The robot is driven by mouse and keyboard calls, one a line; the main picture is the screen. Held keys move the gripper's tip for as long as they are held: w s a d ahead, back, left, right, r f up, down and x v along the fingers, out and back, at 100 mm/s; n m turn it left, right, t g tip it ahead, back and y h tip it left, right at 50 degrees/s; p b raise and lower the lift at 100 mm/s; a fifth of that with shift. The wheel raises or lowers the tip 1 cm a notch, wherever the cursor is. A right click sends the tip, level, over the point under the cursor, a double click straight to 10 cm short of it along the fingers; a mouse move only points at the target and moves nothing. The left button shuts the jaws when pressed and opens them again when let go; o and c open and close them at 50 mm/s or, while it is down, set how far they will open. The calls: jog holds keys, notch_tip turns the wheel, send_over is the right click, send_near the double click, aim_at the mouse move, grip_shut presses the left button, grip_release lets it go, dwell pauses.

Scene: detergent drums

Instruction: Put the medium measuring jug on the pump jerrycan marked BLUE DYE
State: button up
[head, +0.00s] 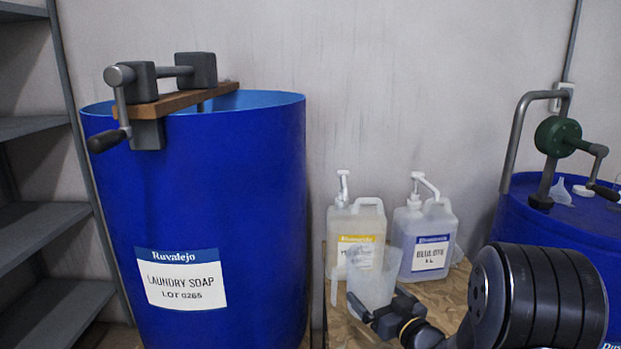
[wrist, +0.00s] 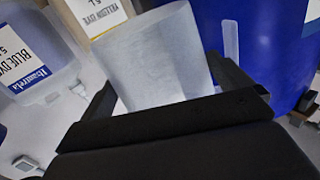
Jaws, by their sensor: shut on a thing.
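The pump jerrycan marked BLUE DYE (head: 424,240) stands on a wooden board, with a white pump on top and a blue-edged label. It also shows at the left of the wrist view (wrist: 35,50). A translucent measuring jug (head: 372,278) is in my gripper (head: 385,312), in front of the jerrycans. In the wrist view the jug (wrist: 155,62) stands between the two fingers, and my gripper (wrist: 180,95) is shut on it. No other jug shows clearly for comparing size. The jug overlaps the lower part of the yellow-labelled jerrycan in the head view.
A jerrycan with a yellow label (head: 352,225) stands left of the blue one. A large blue drum marked LAUNDRY SOAP (head: 200,220) is at left, and another blue drum (head: 510,218) with a green crank pump (head: 558,137) is at right. The wooden board (head: 440,290) bears the jerrycans.

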aim_at(378, 295)
jog(key=p, duration=0.1)
jog(key=r+m+h+p, duration=0.1)
jog(key=p, duration=0.1)
jog(key=r+h+p, duration=0.1)
jog(key=p, duration=0.1)
jog(key=shift+s+a+t, duration=0.3)
jog(key=shift+t, duration=0.1)
jog(key=m+h+p, duration=0.1)
jog(key=p, duration=0.1)
jog(key=s+h+p, duration=0.1)
jog(key=p, duration=0.2)
jog(key=shift+s+r+m+t, duration=0.15)
jog(key=shift+r+m+t, duration=0.15)
jog(key=shift+m, duration=0.1)
jog(key=s+h+p, duration=0.1)
jog(key=p, duration=0.1)
jog(key=s+m+h+p, duration=0.1)
jog(key=p, duration=0.1)
jog(key=shift+d+r+p, duration=0.15)
jog(key=shift+r+p, duration=0.05)
jog(key=shift+p, duration=0.1)
jog(key=shift+s+d+m+h+p, duration=0.25)
jog(key=shift+s+m+h+p, duration=0.4)
jog(key=shift+p, duration=0.4)
jog(key=s+f, duration=0.4)
jog(key=f, duration=0.1)
jog(key=shift+s+f, duration=0.25)
jog(key=shift+s, duration=0.15)
jog(key=shift+w+f+h, duration=0.1)
jog(key=shift+h, duration=0.15)
